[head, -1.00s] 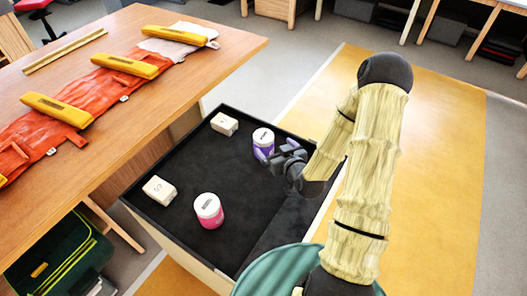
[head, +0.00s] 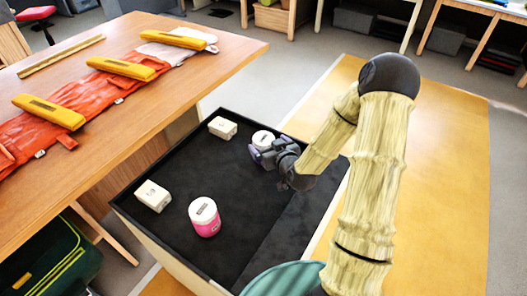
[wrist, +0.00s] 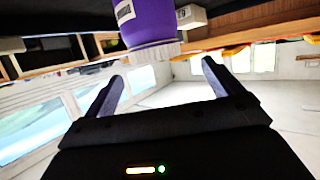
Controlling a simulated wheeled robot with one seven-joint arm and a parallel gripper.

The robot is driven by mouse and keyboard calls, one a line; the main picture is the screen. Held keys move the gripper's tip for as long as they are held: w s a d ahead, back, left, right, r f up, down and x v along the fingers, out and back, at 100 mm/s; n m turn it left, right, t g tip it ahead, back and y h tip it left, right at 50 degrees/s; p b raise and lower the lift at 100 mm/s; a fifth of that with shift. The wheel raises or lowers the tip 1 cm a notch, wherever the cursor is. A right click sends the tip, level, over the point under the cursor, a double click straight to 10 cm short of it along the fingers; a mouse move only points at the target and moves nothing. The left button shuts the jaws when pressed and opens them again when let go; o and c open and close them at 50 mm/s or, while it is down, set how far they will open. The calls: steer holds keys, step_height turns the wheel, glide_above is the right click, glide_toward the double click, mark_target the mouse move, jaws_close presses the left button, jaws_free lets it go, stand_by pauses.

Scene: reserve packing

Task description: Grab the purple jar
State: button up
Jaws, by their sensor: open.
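The purple jar (head: 263,138) stands in the black-lined tray (head: 190,170), and in the head view mostly its white lid shows. My gripper (head: 262,155) is in front of the jar and hides its purple body. The jar appears beyond the fingertips; I cannot tell the exact gap.
A pink jar (head: 205,218) and two cream boxes (head: 222,128) (head: 153,195) also sit in the tray. The tray's right and front floor is bare. A wooden table (head: 185,75) with an orange roll and yellow bars stands at the left.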

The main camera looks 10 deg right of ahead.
mark_target(264, 140)
steer(key=x, duration=0.2)
steer(key=shift+w+a+f, duration=0.1)
steer(key=shift+w, duration=0.3)
steer(key=shift+w+f, duration=0.1)
steer(key=x, duration=0.4)
steer(key=shift+d+f+b, duration=0.25)
steer(key=shift+f+b, duration=0.05)
steer(key=shift+f, duration=0.05)
steer(key=shift+w+a+f, duration=0.1)
steer(key=shift+w+a, duration=0.05)
steer(key=shift+w, duration=0.25)
steer(key=c, duration=1.1)
